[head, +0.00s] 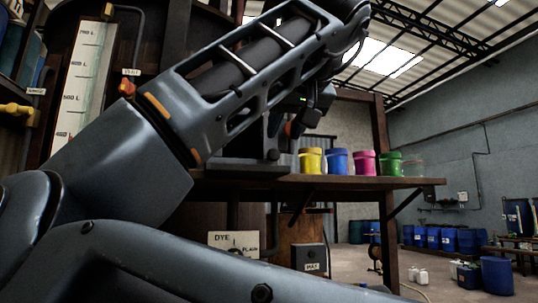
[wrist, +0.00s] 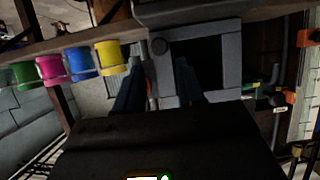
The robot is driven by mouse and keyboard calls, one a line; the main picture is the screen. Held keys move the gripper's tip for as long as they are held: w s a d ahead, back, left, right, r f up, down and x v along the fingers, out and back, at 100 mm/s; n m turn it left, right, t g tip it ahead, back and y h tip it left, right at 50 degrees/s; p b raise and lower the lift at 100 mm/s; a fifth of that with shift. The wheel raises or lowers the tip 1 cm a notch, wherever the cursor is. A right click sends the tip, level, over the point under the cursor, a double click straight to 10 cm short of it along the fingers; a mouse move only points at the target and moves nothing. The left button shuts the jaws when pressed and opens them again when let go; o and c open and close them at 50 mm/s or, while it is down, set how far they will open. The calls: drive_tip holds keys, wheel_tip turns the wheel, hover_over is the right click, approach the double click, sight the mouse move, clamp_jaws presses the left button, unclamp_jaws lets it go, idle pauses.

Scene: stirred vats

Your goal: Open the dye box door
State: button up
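A grey box-like frame (wrist: 231,55), which may be the dye box, shows beyond my fingers in the wrist view. A dark round knob (wrist: 158,46) is at its left edge. In the head view a grey slab (head: 235,165) with a similar knob (head: 273,154) sits on the shelf, mostly hidden behind my arm. I cannot tell whether a door there is open or shut. My gripper (wrist: 159,92) has its two fingers apart in front of the frame, with nothing visibly held. Contact with the knob or frame cannot be told. The fingertips are hidden in the head view.
Yellow (head: 311,161), blue (head: 337,162), pink (head: 364,163) and green (head: 391,164) pots line the wooden shelf (head: 340,182) right of the slab. A DYE FLUSH sign (head: 233,243) hangs below.

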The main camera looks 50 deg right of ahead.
sight(275, 152)
drive_tip(key=p+x, duration=0.1)
drive_tip(key=x, duration=0.7)
drive_tip(key=shift+d+r+p, duration=0.1)
drive_tip(key=shift+p, duration=0.25)
drive_tip(key=shift+c, duration=0.2)
clamp_jaws()
